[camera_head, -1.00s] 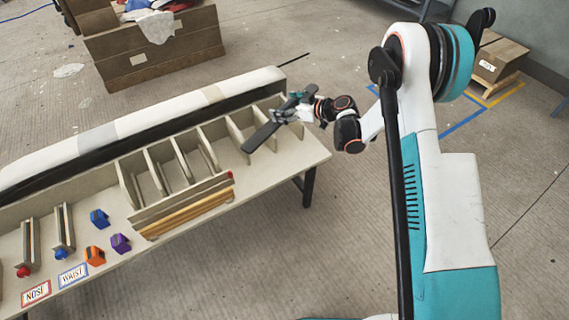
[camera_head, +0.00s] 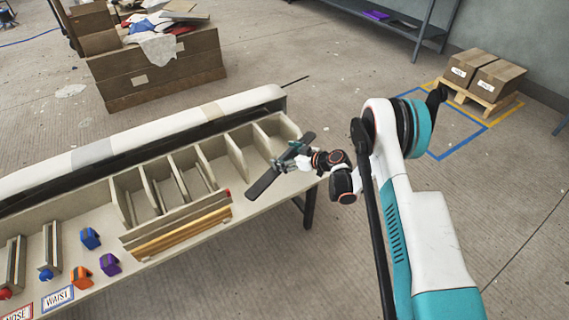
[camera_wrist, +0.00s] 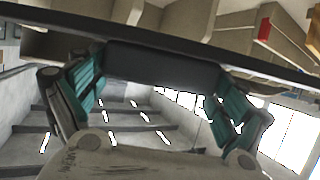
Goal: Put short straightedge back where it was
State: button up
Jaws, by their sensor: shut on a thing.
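The short straightedge is a flat dark bar (camera_head: 264,182), held slanted above the right end of the workbench in the head view. My gripper (camera_head: 293,159) is shut on it near its middle, and one end reaches down to the left over the bench's front strip. In the wrist view my gripper (camera_wrist: 160,85) has its teal fingers on either side of a dark block, with the dark bar (camera_wrist: 90,20) crossing the top. The bar hides part of the rightmost compartments. I cannot tell its height above the bench.
The bench (camera_head: 165,258) has upright dividers (camera_head: 237,157) forming compartments, and wooden bars (camera_head: 185,232) along the front. Blue, orange and purple blocks (camera_head: 110,264) and a WAIST label (camera_head: 58,297) are at left. A long padded white roll (camera_head: 140,131) lies behind. Open floor is at right.

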jog(key=shift+f+b, duration=0.45)
jog(key=shift+f, duration=1.15)
jog(key=shift+f, duration=0.15)
jog(key=o, duration=1.1)
jog(key=shift+r, duration=0.2)
jog(key=p+v, duration=0.4)
jog(key=v, duration=0.8)
